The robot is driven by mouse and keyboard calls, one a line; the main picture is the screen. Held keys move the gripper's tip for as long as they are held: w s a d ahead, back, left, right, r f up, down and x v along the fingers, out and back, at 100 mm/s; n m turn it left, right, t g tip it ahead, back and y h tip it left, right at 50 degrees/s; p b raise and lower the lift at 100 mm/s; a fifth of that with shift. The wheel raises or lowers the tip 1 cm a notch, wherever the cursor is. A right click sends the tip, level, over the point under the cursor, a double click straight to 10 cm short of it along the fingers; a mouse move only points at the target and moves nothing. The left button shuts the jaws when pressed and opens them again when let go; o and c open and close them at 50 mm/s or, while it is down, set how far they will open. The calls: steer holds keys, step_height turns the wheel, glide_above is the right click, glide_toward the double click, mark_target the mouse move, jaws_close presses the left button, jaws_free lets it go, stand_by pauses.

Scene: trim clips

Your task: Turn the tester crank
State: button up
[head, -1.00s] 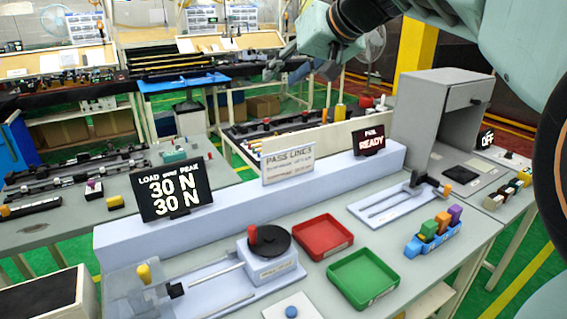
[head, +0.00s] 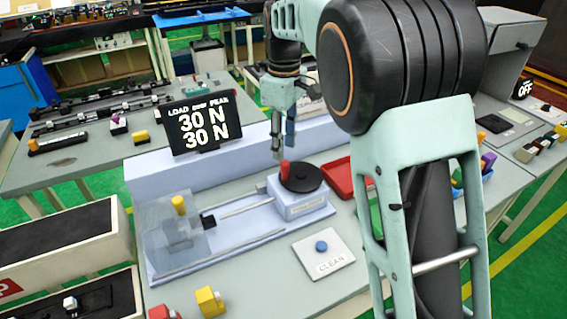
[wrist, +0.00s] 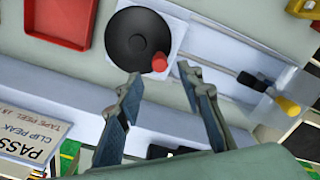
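The tester crank is a black disc (head: 304,178) with an upright red knob (head: 284,167), on a pale blue housing (head: 302,203). In the wrist view the disc (wrist: 136,38) lies beyond my fingertips, and the red knob (wrist: 159,62) shows at its edge, between the two fingers' lines. My gripper (head: 283,149) points down just above the knob in the head view. It is open and empty, and its spread fingers (wrist: 160,78) appear apart from the knob. The load display (head: 201,122) reads 30 N on both lines.
A clear guard (head: 163,232) with a yellow knob (head: 178,204) stands left of the crank. A red tray (head: 340,178) is to the right, partly hidden by my arm. The pale ledge (head: 148,178) runs behind.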

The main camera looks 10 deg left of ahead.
mark_target(284, 162)
step_height(284, 162, down, 6)
steer(key=shift+f, duration=0.2)
jaws_close()
stand_by(0.4)
